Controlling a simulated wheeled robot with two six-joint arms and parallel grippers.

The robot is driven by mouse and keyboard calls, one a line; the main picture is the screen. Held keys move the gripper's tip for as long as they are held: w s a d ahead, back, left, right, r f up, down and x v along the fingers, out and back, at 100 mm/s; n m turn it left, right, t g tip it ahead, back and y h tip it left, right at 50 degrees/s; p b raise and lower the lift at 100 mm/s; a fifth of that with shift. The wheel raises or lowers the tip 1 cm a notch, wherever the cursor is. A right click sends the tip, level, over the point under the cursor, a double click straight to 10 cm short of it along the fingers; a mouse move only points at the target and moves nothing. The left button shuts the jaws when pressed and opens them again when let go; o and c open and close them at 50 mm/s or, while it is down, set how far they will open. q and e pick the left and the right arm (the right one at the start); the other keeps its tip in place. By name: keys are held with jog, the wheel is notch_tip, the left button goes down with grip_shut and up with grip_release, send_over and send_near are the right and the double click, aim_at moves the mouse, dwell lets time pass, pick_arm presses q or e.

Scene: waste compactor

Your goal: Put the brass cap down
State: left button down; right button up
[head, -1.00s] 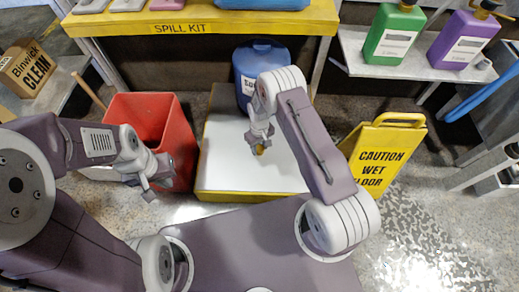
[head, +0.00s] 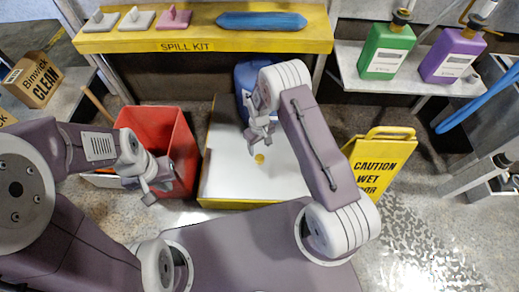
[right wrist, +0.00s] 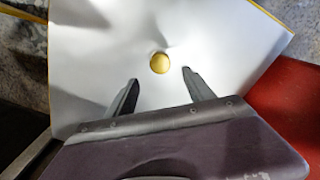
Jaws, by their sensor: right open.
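The brass cap (head: 259,158) is a small round gold disc lying on the white top of a yellow-edged platform (head: 230,180). It also shows in the right wrist view (right wrist: 159,63), just beyond the fingertips and clear of both. My right gripper (head: 261,143) is open and empty above the platform, close to the cap; its two dark fingers (right wrist: 160,76) are spread apart in the right wrist view. My left gripper (head: 155,187) hangs beside the red bin; its fingers are too small to tell whether they are open or shut.
A red bin (head: 180,140) stands left of the platform. A blue container (head: 243,80) stands at its back edge. A yellow caution sign (head: 383,160) stands to the right. A yellow spill kit shelf (head: 270,40) spans the back. The white top around the cap is clear.

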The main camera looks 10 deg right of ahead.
jog(key=s+d+r+m, duration=0.1)
jog(key=s+r, duration=0.2)
jog(key=r, duration=0.5)
jog(key=s+d+r+m, duration=0.15)
jog(key=s+r, duration=0.25)
jog(key=r, duration=0.4)
jog(key=s+d+r+m+t, duration=0.1)
jog(key=s+d+r+m, duration=0.1)
jog(key=s+r, duration=0.7)
pick_arm(q)
notch_tip(320, 180, up, 45)
jog(key=p, duration=4.4)
pick_arm(e)
notch_tip(320, 180, up, 41)
jog(key=s, duration=0.2)
jog(key=shift+r, duration=0.15)
